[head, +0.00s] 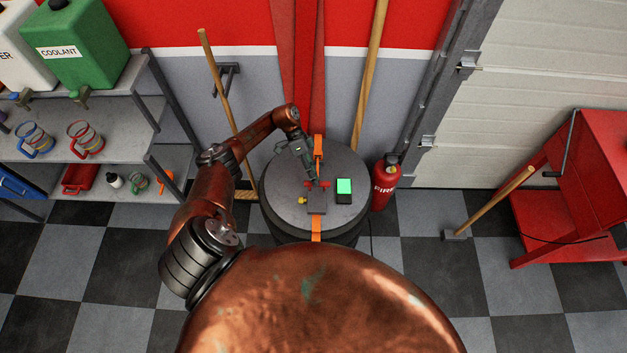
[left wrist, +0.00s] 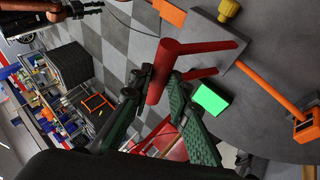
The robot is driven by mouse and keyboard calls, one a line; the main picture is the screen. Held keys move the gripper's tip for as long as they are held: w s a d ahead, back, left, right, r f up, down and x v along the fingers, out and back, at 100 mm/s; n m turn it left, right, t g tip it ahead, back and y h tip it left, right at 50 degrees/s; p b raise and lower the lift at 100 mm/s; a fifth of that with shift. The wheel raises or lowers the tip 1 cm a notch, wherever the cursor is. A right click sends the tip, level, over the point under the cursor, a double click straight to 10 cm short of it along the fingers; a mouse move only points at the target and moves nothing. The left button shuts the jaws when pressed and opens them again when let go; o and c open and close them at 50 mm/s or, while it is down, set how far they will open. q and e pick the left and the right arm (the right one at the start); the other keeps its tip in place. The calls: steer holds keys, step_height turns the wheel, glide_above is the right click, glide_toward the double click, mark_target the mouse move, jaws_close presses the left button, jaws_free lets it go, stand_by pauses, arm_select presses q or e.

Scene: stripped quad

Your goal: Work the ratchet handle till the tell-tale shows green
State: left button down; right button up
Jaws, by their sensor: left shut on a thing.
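The ratchet (head: 317,202) sits on an orange strap (head: 316,226) across the top of a dark drum (head: 283,216). Its red handle (left wrist: 166,70) is a bar on two red arms. My left gripper (left wrist: 157,82) is shut on the bar, with one finger on each side. In the head view my left gripper (head: 315,181) reaches down to the ratchet from behind and hides part of the handle. The tell-tale (head: 344,186) is a dark box with a face lit green; it also shows green in the left wrist view (left wrist: 210,98).
A yellow knob (left wrist: 229,11) stands beside the ratchet. A red fire extinguisher (head: 384,180) stands right of the drum. Wooden poles (head: 223,95) lean behind it. A shelf (head: 120,125) is at left, a red bench (head: 580,165) at right. Checkered floor between is mostly clear.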

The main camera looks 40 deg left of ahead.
arm_select(q)
steer(key=shift+s+a+f, duration=0.15)
steer(key=shift+a+f, duration=0.05)
steer(key=shift+f, duration=0.4)
arm_select(e)
steer(key=shift+w, duration=0.25)
arm_select(q)
steer(key=c, duration=2.2)
jaws_free()
steer(key=shift+o, duration=1.1)
steer(key=shift+w+a+f, duration=0.1)
steer(key=shift+w, duration=0.15)
steer(key=shift+o, duration=0.8)
steer(key=shift+r, duration=0.2)
arm_select(e)
steer(key=shift+w+a, duration=0.2)
steer(key=shift+s+d, duration=0.1)
arm_select(q)
steer(key=v, duration=1.2)
